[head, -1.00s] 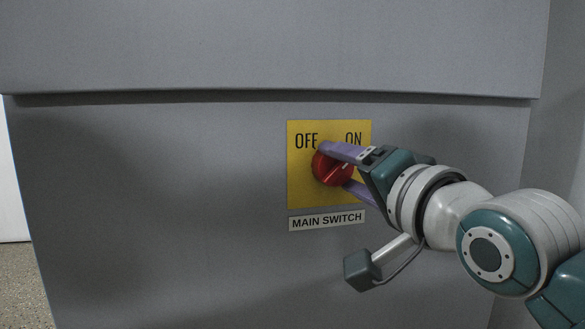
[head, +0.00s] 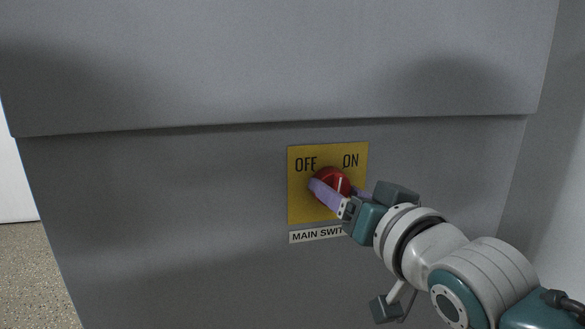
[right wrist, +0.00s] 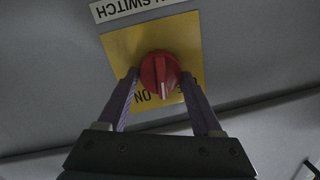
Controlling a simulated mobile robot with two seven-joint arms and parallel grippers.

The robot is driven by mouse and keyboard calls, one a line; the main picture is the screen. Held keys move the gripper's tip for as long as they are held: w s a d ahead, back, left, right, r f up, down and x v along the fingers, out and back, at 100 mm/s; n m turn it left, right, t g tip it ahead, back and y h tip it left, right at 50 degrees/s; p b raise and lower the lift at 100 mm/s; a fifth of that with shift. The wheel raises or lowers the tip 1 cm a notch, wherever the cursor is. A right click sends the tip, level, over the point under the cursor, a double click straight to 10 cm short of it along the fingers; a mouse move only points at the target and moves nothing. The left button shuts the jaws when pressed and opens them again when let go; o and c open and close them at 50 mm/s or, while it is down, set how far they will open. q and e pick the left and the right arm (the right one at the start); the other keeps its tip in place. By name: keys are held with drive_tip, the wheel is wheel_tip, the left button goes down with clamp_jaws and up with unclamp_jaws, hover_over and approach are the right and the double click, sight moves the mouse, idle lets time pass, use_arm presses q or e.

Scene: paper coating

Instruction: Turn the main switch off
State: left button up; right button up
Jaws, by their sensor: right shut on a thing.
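The main switch is a red round knob (head: 332,178) on a yellow plate (head: 299,207) marked OFF at left and ON at right. My right gripper (head: 334,187) is shut on the knob, with one purple finger at its left and one at its right. The right wrist view shows the knob (right wrist: 159,72) between both fingers, upside down. The knob's white mark points between OFF and ON, close to upright in the head view. A finger partly hides OFF in the wrist view. My left gripper is not in view.
The plate is on a large grey cabinet front (head: 170,210) with a protruding ledge (head: 200,125) above it. A label reading MAIN SWITCH (head: 315,236) sits below the plate, partly covered by my gripper. A grey side wall is close at the right.

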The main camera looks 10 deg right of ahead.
drive_tip(key=n+p, duration=0.1)
drive_tip(key=n, duration=0.1)
drive_tip(key=shift+a+r+n+h+p, duration=0.1)
drive_tip(key=shift+r+n+h+p, duration=0.1)
drive_tip(key=shift+n+h+p, duration=0.15)
drive_tip(key=shift+n+p, duration=0.45)
drive_tip(key=shift+n, duration=0.3)
drive_tip(key=shift+a+f+n+h+p, duration=0.1)
drive_tip(key=shift+n+h+p, duration=0.2)
drive_tip(key=shift+n, duration=0.9)
drive_tip(key=shift+n+h, duration=0.25)
drive_tip(key=shift+n, duration=1.05)
drive_tip(key=o, duration=1.4)
